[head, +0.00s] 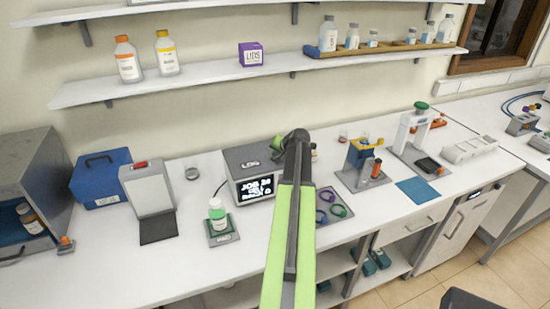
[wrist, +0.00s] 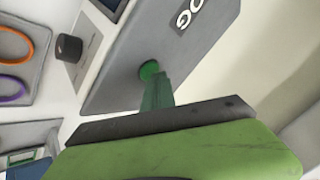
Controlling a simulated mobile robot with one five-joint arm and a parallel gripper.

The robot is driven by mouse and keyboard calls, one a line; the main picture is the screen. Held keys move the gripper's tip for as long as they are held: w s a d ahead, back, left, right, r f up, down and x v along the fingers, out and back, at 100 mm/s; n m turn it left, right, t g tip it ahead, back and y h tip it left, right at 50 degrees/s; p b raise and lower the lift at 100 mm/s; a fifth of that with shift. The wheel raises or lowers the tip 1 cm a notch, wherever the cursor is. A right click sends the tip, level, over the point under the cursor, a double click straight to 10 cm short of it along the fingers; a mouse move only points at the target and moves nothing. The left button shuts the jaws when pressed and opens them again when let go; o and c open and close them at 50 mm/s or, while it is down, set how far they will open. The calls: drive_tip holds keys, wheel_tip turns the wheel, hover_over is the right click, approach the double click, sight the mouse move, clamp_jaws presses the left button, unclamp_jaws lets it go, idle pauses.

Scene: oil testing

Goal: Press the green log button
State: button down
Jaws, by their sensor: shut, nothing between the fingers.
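The green log button (wrist: 149,69) is a round button on the grey face of a box with a partly visible "LOG" label (wrist: 187,14), in the wrist view. My gripper (wrist: 157,84) is shut and empty, its green fingers pointing at the button. The fingertips overlap the button's edge in this view; I cannot tell whether they touch or press it. In the head view the grey box (head: 238,158) stands on the bench with a lit screen (head: 256,188) reading "JOB 36". My arm's end is over the box's right side there, and the button cannot be made out.
A white-and-green bottle (head: 217,214) stands on a small pad left of the box. A tray with coloured rings (head: 334,205) lies to the right. A black knob (wrist: 69,47) is near the button. A shelf (head: 200,82) runs above the bench.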

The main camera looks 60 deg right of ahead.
drive_tip(key=shift+r+p, duration=0.45)
drive_tip(key=shift+r, duration=0.2)
wheel_tip(320, 180, up, 5)
drive_tip(key=p, duration=0.5)
drive_tip(key=shift+r, duration=0.1)
idle(0.4)
